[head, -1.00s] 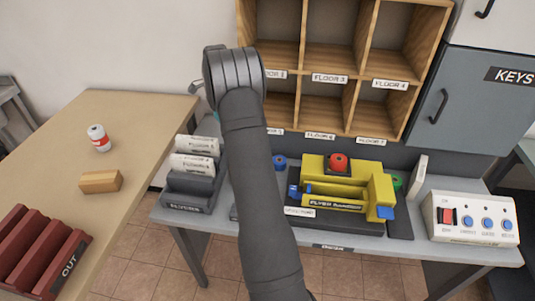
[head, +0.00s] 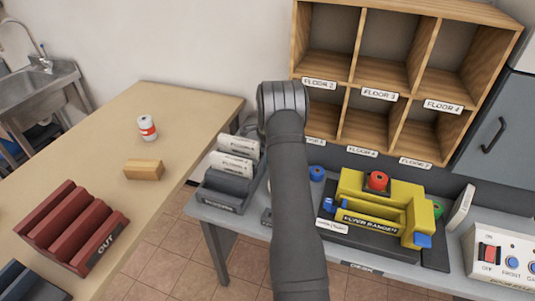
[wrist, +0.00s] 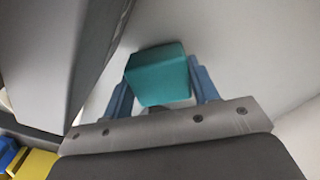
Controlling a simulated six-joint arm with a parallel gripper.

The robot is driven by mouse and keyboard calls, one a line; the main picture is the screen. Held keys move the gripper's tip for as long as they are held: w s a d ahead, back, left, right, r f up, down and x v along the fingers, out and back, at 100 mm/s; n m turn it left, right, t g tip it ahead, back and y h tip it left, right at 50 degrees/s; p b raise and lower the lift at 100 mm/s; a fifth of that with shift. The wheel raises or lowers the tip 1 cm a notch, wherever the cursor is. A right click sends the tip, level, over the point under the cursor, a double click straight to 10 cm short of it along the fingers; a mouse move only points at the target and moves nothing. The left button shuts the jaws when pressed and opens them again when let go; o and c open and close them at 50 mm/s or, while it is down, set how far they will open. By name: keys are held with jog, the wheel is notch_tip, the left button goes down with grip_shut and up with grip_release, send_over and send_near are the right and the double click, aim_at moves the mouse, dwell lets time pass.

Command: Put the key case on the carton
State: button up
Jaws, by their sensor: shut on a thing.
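In the wrist view my gripper (wrist: 160,88) is shut on a teal, block-shaped thing, which I take to be the key case (wrist: 160,72). It sits between the two blue fingers. In the head view my arm hides the gripper and the key case. A small tan box (head: 143,170), likely the carton, lies on the wooden table at the left. My arm is well to the right of it, over the grey desk side.
The tan table (head: 190,110) also holds a red-and-white can (head: 147,128) and a dark red OUT rack (head: 75,230). A grey file rack (head: 228,190), a yellow machine (head: 375,215) and wooden pigeonholes (head: 400,75) are near my arm. Table space around the box is clear.

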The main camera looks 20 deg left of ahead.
jog(key=shift+f, duration=0.4)
jog(key=shift+f, duration=0.15)
jog(key=o, duration=1.1)
notch_tip(320, 180, up, 12)
jog(key=shift+r, duration=0.15)
jog(key=shift+c, duration=0.4)
